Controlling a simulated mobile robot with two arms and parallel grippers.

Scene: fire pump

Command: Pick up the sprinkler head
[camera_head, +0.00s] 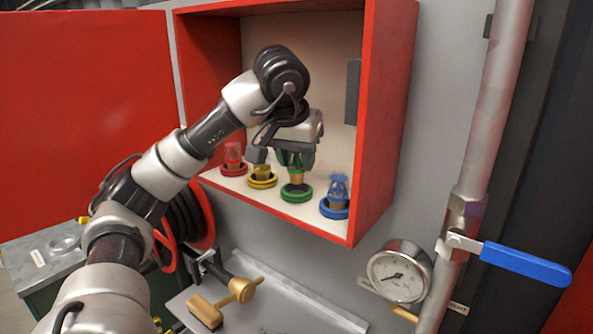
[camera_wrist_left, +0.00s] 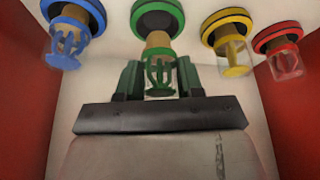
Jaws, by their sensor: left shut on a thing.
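Sprinkler heads stand in a row on the floor of the open red cabinet, each on a coloured ring base: red (camera_head: 233,158), yellow (camera_head: 262,174), green (camera_head: 296,192) and blue (camera_head: 337,190). They also show in the left wrist view, with the green one (camera_wrist_left: 158,70) in the middle. My left gripper (camera_head: 295,160) reaches into the cabinet from the left and is shut on the green sprinkler head, its fingers on either side of the upper part. My right gripper is out of view.
The red cabinet's right wall (camera_head: 383,120) stands close to the blue head. A hose reel (camera_head: 185,220) is behind my arm.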

